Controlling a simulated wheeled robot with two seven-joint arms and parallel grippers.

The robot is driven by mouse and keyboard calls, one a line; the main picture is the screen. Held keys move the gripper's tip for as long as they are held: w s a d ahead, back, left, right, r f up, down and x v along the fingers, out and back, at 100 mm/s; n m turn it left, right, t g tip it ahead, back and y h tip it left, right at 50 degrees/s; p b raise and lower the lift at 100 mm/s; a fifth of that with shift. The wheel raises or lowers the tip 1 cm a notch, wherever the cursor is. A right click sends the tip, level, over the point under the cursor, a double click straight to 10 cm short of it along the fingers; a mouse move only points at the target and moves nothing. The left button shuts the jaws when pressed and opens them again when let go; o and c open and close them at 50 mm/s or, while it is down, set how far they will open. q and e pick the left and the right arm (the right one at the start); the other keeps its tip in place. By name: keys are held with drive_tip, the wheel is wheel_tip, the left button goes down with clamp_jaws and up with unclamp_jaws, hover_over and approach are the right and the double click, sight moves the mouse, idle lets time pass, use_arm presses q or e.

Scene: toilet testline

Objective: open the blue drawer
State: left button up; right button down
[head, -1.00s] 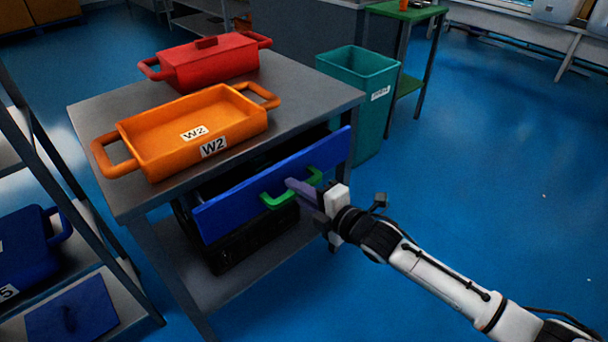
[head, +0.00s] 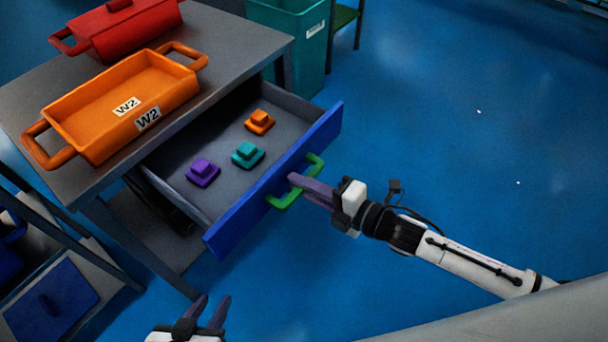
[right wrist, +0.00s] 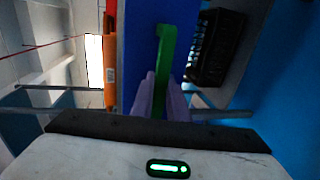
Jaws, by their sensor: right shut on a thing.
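The blue drawer (head: 240,208) stands pulled out from under the grey table, with its inside showing in the head view. Its green handle (head: 312,168) is on the blue front. My right gripper (head: 294,182) is shut on the handle. In the right wrist view the purple fingers lie on either side of the green handle (right wrist: 161,65), in front of the blue drawer front (right wrist: 138,40). My left gripper (head: 212,304) is at the bottom of the head view, empty, with its fingers apart. It is clear of the drawer.
Purple (head: 203,172), teal (head: 247,155) and orange (head: 259,122) pieces lie in the drawer. An orange tray (head: 75,135) and a red lidded container (head: 125,30) stand on the table (head: 225,45). A teal bin (head: 290,60) stands behind. The floor at the right is clear.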

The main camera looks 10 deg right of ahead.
drive_tip(key=shift+d, duration=0.15)
drive_tip(key=c, duration=1.7)
unclamp_jaws()
drive_tip(key=shift+s, duration=0.15)
drive_tip(key=v, duration=1)
